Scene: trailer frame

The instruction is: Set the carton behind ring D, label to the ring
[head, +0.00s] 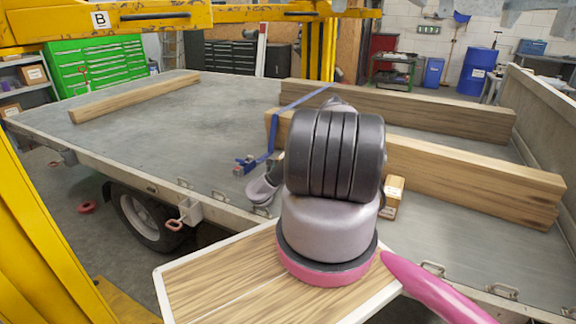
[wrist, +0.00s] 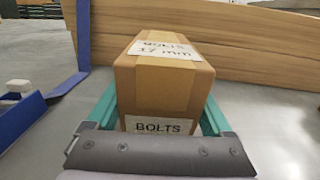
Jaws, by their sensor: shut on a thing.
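A brown carton (wrist: 160,85) marked BOLTS fills the middle of the wrist view, with one white label on its top and one on the face toward my gripper. My gripper (wrist: 157,108) is shut on it, a teal finger along each side. In the head view my own arm hides the gripper. A small carton (head: 394,194) with a pale label shows just right of my arm there, apparently the same one. Lashing rings (head: 218,195) line the trailer's near edge, with more at the right (head: 433,268). I cannot read any ring letter, so ring D cannot be told.
A long timber (head: 480,177) lies beyond the carton, with another timber (head: 420,108) behind it. A blue strap (head: 272,135) with a ratchet (head: 245,164) lies left of my arm. The left middle of the trailer bed (head: 170,125) is clear. A side wall (head: 545,105) closes the right.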

